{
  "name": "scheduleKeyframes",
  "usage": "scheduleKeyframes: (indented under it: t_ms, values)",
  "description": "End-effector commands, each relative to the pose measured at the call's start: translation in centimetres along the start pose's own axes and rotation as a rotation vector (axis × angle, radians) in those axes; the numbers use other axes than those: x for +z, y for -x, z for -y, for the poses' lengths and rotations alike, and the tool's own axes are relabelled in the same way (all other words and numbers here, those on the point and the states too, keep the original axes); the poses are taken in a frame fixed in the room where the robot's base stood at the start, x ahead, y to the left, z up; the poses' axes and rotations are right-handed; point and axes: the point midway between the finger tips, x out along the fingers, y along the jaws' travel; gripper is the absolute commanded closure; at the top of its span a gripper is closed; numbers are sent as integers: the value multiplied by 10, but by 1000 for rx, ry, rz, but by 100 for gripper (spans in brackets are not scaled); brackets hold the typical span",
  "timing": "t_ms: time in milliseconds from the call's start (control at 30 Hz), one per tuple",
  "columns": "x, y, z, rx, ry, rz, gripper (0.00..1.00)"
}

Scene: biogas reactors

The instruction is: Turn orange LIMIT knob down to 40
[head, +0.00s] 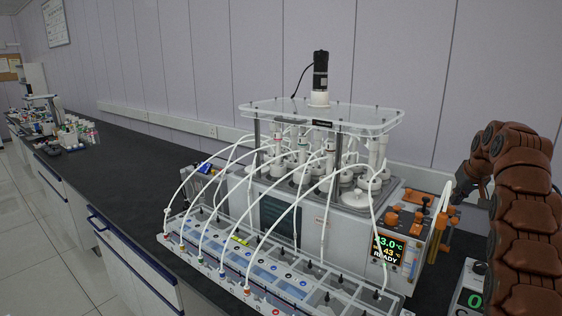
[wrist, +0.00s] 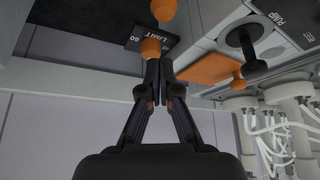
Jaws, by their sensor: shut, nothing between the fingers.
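In the wrist view an orange knob (wrist: 151,50) sits beside a dark plate (wrist: 150,33) marked LIMIT, with a figure that looks like 60. My gripper (wrist: 159,68) is shut and empty. Its fingertips are right at the knob and overlap its edge in the picture; I cannot tell whether they touch it. In the head view the unit's display (head: 385,249) shows a white temperature partly covered by a tube, an orange 43 °C and READY. My arm comes in from the right; its gripper is not clearly visible there.
A second orange round part (wrist: 163,10) is beyond the plate. A black knob (wrist: 245,42) is near the PUMP label, with a flat orange part (wrist: 209,69) beside it. White tubes run from the reactor unit (head: 320,204) to the front rack (head: 270,270).

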Motion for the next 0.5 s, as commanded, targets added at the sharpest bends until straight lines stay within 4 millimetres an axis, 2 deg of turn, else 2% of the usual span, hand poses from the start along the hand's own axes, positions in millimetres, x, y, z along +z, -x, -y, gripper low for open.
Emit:
scheduleKeyframes:
  t_ms: [33, 200, 500]
  values:
    - [6, -11, 0, 0, 0, 1, 100]
    - [15, -27, 1, 0, 0, 1, 100]
    - [20, -35, 0, 2, 0, 0, 100]
